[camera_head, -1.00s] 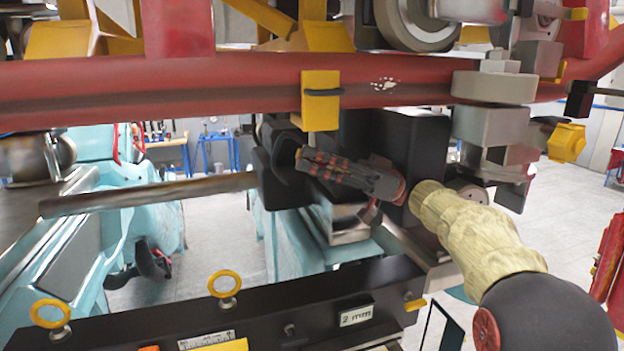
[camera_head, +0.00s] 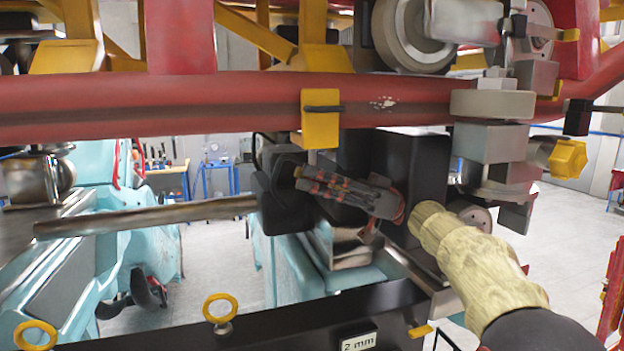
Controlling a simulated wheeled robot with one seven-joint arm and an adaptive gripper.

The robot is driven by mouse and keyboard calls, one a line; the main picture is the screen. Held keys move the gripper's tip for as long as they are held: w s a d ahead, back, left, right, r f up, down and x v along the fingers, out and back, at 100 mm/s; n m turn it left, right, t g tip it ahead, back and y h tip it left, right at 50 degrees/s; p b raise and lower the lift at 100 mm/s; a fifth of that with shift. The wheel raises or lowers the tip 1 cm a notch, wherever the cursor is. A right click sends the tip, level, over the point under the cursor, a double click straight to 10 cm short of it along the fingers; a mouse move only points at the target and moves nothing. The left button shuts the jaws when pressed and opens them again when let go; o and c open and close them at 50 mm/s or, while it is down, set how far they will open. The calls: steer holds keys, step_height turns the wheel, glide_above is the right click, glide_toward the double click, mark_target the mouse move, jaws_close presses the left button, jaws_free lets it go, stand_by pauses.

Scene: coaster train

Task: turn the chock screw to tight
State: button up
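A yellow star-shaped knob (camera_head: 568,158) sits at the right on a grey metal assembly below the red rail; I cannot tell whether it is the chock screw. My gripper (camera_head: 305,182), dark with reddish parts, is in the middle of the view, below the rail. It points left, with its tips at or just in front of a black rounded part (camera_head: 285,205). I cannot tell whether they touch. A long grey metal bar (camera_head: 150,215) runs left from that part. The tips are too small and dark to show whether they are open or shut.
The red rail (camera_head: 230,103) with a yellow clamp (camera_head: 321,118) crosses above my gripper. A black block (camera_head: 420,180) stands close behind it. A black beam marked "2 mm" (camera_head: 358,342) with a yellow ring bolt (camera_head: 219,307) lies below. Pale teal machinery (camera_head: 90,275) is at left.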

steer(key=shift+o, duration=1.2)
steer(key=t+p, duration=0.1)
steer(key=p, duration=0.3)
steer(key=shift+r+m, duration=0.3)
steer(key=m+t+p, duration=0.1)
steer(key=t+p, duration=0.1)
steer(key=p, duration=0.4)
steer(key=shift+y+p, duration=0.35)
steer(key=shift+y, duration=0.05)
steer(key=shift+m+t+p, duration=0.3)
steer(key=shift+t+p, duration=0.2)
steer(key=shift+t, duration=0.1)
